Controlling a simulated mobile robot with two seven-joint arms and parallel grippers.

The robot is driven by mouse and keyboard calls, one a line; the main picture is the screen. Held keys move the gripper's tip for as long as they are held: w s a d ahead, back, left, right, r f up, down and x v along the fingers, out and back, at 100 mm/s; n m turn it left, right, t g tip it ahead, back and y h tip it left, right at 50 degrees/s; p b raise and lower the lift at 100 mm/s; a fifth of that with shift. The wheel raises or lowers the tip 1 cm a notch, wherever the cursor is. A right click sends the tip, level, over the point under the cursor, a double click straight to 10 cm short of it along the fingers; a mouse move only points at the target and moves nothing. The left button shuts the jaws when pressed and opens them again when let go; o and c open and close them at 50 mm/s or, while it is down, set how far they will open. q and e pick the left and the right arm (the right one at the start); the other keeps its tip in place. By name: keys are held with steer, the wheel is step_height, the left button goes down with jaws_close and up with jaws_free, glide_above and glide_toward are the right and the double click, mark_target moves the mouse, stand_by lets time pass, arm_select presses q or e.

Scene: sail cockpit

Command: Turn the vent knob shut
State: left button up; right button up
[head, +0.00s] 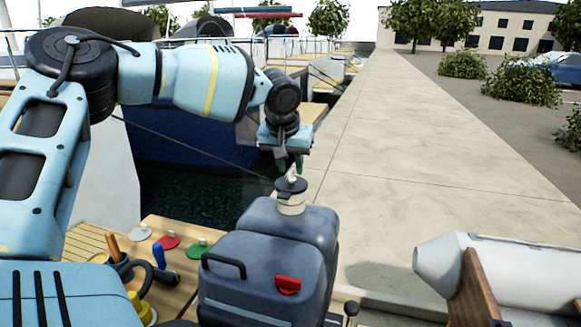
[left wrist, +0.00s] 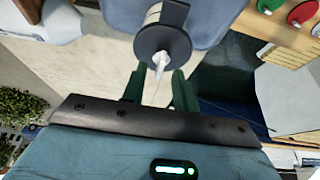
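The vent knob (head: 292,175) is a small white knob on the black cap of a white-necked fitting on top of a blue-grey tank (head: 270,270). In the left wrist view the knob (left wrist: 162,60) stands up from the round dark cap (left wrist: 165,42), just beyond the fingertips and roughly in line with the gap between them. My left gripper (head: 290,164) has green fingers pointing down, just above the knob. It is open, and nothing shows between its fingers (left wrist: 160,86). Contact with the knob is not visible. My right gripper is not in view.
The tank has a black handle (head: 223,264) and a red part (head: 288,285). Left of it, a wooden surface holds white, red and green round fittings (head: 168,241) and a blue-handled tool (head: 159,257). A white cylinder (head: 510,272) lies at right. Open air surrounds the knob.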

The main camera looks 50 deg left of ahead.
arm_select(q)
steer(key=shift+w+a+f, duration=0.15)
steer(key=shift+w+f, duration=0.05)
steer(key=shift+f, duration=0.35)
jaws_close()
